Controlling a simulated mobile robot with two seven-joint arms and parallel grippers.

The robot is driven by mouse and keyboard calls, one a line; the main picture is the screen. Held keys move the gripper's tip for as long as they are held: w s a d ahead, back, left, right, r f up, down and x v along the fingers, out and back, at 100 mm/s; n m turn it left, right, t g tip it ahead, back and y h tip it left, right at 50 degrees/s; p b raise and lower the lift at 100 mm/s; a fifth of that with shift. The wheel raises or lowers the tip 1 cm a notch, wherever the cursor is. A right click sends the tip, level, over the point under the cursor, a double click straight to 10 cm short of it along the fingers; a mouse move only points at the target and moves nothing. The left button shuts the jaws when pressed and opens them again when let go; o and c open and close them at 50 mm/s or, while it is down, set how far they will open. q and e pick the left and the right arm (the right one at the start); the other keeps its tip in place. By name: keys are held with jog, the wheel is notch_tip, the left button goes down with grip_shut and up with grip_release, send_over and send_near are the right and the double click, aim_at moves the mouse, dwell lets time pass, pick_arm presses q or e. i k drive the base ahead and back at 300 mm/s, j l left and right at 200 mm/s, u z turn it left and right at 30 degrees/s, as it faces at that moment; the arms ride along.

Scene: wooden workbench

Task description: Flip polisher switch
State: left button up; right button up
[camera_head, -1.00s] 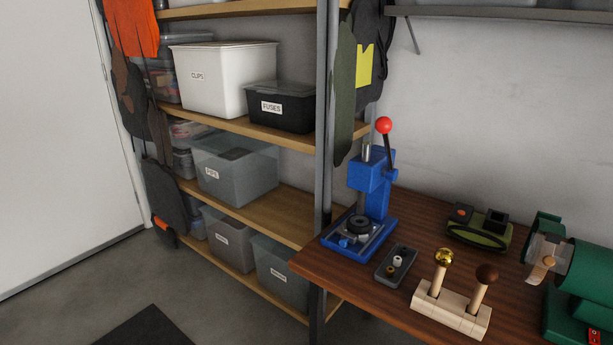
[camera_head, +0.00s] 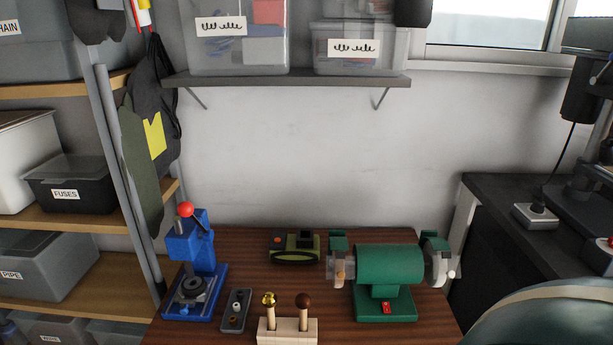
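The green bench polisher (camera_head: 388,266) stands on the right half of the wooden workbench (camera_head: 230,240) in the head view. It has a wheel at each end, the left one beside a clear guard. A small red switch (camera_head: 387,308) sits on the front of its green base. I cannot tell the switch's position at this size. Neither of my grippers is in view.
A blue arbor press (camera_head: 193,250) with a red-knobbed lever stands at the bench's left. A grey tray (camera_head: 236,310), a wooden stand (camera_head: 287,331) with two handled tools and a green-black device (camera_head: 294,247) are on the bench. Shelving is left; a dark bench (camera_head: 490,215) is right.

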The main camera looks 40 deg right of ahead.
aim_at(385, 305)
jog(key=z, duration=1.65)
